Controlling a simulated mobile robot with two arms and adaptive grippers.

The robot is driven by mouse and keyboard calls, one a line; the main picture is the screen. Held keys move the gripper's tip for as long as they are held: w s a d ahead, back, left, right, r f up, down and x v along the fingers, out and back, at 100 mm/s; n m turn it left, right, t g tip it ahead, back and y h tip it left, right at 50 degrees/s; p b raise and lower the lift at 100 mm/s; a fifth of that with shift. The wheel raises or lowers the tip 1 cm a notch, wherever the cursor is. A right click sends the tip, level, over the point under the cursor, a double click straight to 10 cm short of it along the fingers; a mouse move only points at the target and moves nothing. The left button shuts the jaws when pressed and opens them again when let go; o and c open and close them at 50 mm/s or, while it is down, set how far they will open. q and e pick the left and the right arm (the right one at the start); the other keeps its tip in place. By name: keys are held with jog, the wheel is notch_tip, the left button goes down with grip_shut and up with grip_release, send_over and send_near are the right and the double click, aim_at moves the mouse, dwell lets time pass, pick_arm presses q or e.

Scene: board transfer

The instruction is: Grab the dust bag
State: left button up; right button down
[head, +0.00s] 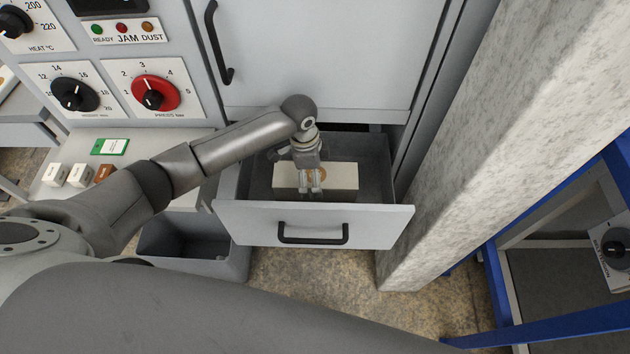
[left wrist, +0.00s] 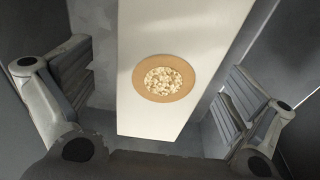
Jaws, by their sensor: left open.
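The dust bag (head: 341,177) is a cream-white box shape with a round tan patch on top, lying inside the open grey drawer (head: 365,220). In the left wrist view the dust bag (left wrist: 185,40) runs up between the fingers, with its tan ring and speckled centre facing me. My left gripper (head: 312,190) is over the drawer, right at the bag. It also shows in the left wrist view (left wrist: 160,100), open, with one finger on each side of the bag and visible gaps. My right gripper is in neither view.
A machine panel (head: 120,60) with dials and lamps stands left of the drawer. A grey bin (head: 190,250) is below left. Small blocks (head: 80,174) and a green tag (head: 110,146) lie on a ledge. A concrete pillar (head: 510,110) and blue frame (head: 495,285) stand right.

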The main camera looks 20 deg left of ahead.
pick_arm(q)
jog(key=f, duration=0.4)
jog(key=shift+w+d+f, duration=0.15)
jog(key=shift+w+d, duration=0.05)
jog(key=shift+w, duration=0.05)
jog(key=shift+f, duration=0.25)
jog(key=c, duration=1.4)
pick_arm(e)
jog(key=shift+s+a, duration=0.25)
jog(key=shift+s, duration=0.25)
